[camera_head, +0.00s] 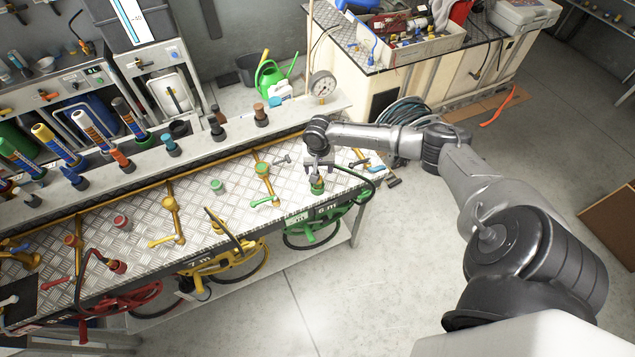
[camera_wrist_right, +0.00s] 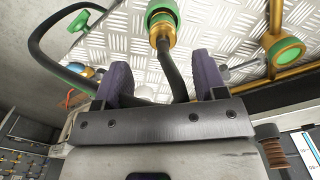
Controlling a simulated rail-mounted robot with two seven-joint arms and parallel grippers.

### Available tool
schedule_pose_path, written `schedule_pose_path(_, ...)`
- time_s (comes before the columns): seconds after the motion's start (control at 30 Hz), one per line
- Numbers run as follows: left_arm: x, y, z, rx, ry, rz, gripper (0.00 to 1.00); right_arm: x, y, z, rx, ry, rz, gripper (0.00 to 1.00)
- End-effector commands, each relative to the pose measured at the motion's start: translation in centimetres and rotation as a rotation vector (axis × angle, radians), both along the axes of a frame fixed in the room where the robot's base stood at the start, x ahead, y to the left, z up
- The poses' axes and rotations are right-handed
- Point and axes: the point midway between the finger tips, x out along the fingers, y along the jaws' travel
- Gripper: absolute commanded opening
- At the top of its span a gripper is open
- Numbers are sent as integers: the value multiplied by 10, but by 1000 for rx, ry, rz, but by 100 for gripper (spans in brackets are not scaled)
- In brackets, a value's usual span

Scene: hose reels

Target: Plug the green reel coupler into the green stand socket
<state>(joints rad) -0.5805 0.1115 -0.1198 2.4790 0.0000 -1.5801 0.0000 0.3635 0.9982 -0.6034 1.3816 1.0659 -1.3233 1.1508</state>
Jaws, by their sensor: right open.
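The green reel coupler (camera_head: 317,187), green with a brass collar, is near the right end of the metal bench. In the wrist view the coupler (camera_wrist_right: 163,17) sits beyond my fingertips, with its black hose running back between them. My right gripper (camera_head: 318,163) is above it; its dark fingers (camera_wrist_right: 160,78) are apart on either side of the hose, not closed on it. A green-faced brass fitting on a yellow pipe (camera_head: 262,169), apparently the green stand socket, is left of the coupler. It also shows in the wrist view (camera_wrist_right: 284,50). My left gripper is out of view.
A separate round green piece (camera_head: 217,186) lies farther left on the bench. A green lever (camera_head: 263,201) juts forward near the fitting. The green hose reel (camera_head: 308,232) hangs below the bench edge. A pressure gauge (camera_head: 322,84) stands behind; the floor in front is clear.

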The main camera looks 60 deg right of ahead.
Motion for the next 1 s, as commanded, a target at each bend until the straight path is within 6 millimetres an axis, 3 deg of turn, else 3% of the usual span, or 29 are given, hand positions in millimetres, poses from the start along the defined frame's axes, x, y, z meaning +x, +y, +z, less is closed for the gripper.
schedule_pose_path(0.43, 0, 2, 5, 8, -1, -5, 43, 3, 1, -46, 2, 1, -1, 65)
schedule_pose_path(0.8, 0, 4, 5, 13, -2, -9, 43, 3, 1, -53, 1, -1, 1, 65)
schedule_pose_path(1.0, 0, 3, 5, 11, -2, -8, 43, 3, 1, -53, 1, -1, 1, 47)
